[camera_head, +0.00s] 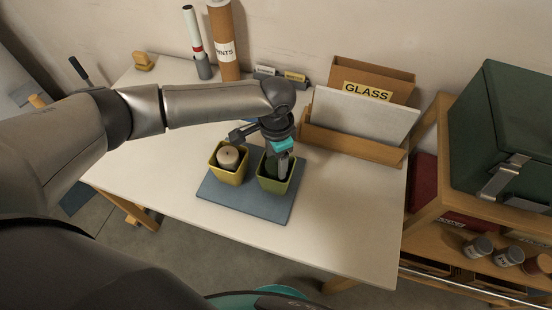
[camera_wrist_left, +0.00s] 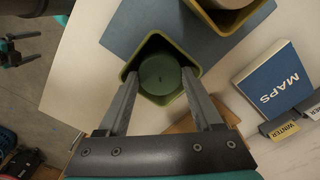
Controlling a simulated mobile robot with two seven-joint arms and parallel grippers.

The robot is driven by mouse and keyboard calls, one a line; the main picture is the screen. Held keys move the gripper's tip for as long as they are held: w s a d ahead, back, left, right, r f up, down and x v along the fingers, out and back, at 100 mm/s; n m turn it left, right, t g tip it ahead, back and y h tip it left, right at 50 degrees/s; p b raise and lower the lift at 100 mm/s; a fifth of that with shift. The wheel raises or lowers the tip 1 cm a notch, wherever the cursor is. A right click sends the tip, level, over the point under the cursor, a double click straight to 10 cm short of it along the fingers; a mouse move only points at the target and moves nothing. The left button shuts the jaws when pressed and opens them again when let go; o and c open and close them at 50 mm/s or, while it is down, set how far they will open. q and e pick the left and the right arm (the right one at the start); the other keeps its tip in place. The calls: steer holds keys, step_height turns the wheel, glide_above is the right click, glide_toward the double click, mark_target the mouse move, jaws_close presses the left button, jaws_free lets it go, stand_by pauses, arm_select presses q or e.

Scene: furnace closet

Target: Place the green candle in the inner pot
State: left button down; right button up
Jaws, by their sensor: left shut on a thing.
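The green candle (camera_wrist_left: 160,77) is inside the green pot (camera_wrist_left: 133,56) in the left wrist view, with its round top facing me. The same green pot (camera_head: 278,187) is the right one of two pots on the blue-grey mat in the head view. My left gripper (camera_head: 273,170) reaches down into this pot from above. Its fingers are shut on the candle from both sides, and the fingertips (camera_wrist_left: 159,78) are within the rim. The pot walls hide the candle's lower part. My right gripper does not show clearly.
An olive-yellow pot (camera_head: 226,176) with a cream candle (camera_head: 228,156) stands just left on the mat (camera_head: 240,202). A wooden GLASS holder (camera_head: 350,145) is at the back right, a MAPS box (camera_wrist_left: 273,84) nearby. Tubes (camera_head: 223,45) stand behind. The table's front right (camera_head: 350,225) is clear.

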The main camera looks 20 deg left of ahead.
arm_select(q)
steer(key=shift+c, duration=1.7)
jaws_free()
steer(key=shift+f, duration=0.1)
step_height(320, 180, up, 12)
steer(key=p, duration=0.1)
steer(key=shift+p, duration=0.4)
